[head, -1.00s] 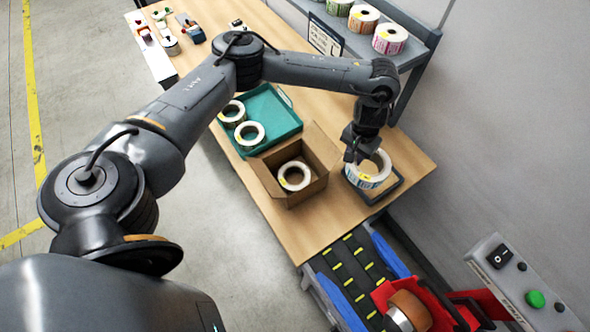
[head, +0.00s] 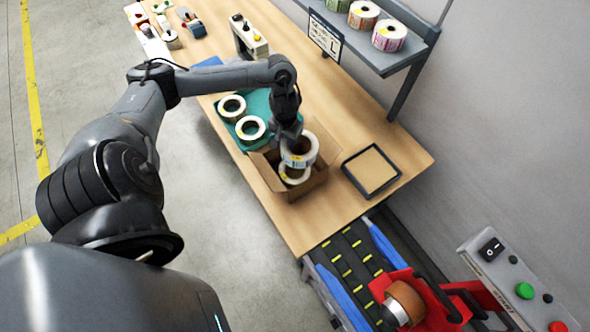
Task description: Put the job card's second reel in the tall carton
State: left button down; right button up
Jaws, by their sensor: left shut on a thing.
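My left gripper (head: 287,140) is shut on a white label reel (head: 303,152) with a printed side and a yellow mark. It holds the reel over the open brown carton (head: 315,183); I cannot tell exactly how high. Another white reel (head: 291,181) lies inside the carton, partly hidden by the held one. Two more white reels, a far one (head: 232,106) and a near one (head: 250,128), lie in the teal tray (head: 238,147). The job card (head: 325,36) stands by the shelf; its text is too small to read except a large L. My right gripper is not in view.
A square black-rimmed stand (head: 371,170) right of the carton is empty. Coloured label reels (head: 389,36) stand on the grey shelf. A conveyor (head: 352,262) with a red unit and a button panel (head: 520,275) lies at the near end.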

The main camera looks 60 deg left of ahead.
pick_arm(q)
jog(key=shift+s+a+f+b, duration=0.15)
jog(key=shift+s+f+b, duration=0.1)
jog(key=shift+f, duration=0.25)
jog(key=shift+s+a+f+b, duration=0.15)
jog(key=shift+s+f, duration=0.1)
jog(key=shift+f, duration=0.25)
send_over(284, 164)
notch_tip(284, 164, down, 6)
jog(key=shift+s+r+b, duration=0.1)
jog(key=shift+r+b, duration=0.05)
jog(key=shift+b, duration=0.2)
jog(key=shift+f+b, duration=0.3)
jog(key=shift+f, duration=1.95)
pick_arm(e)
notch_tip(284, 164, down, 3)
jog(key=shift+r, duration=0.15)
pick_arm(q)
jog(key=shift+f, duration=0.35)
jog(key=shift+f, duration=0.1)
jog(key=c, duration=1.2)
grip_release()
jog(key=shift+o, duration=0.2)
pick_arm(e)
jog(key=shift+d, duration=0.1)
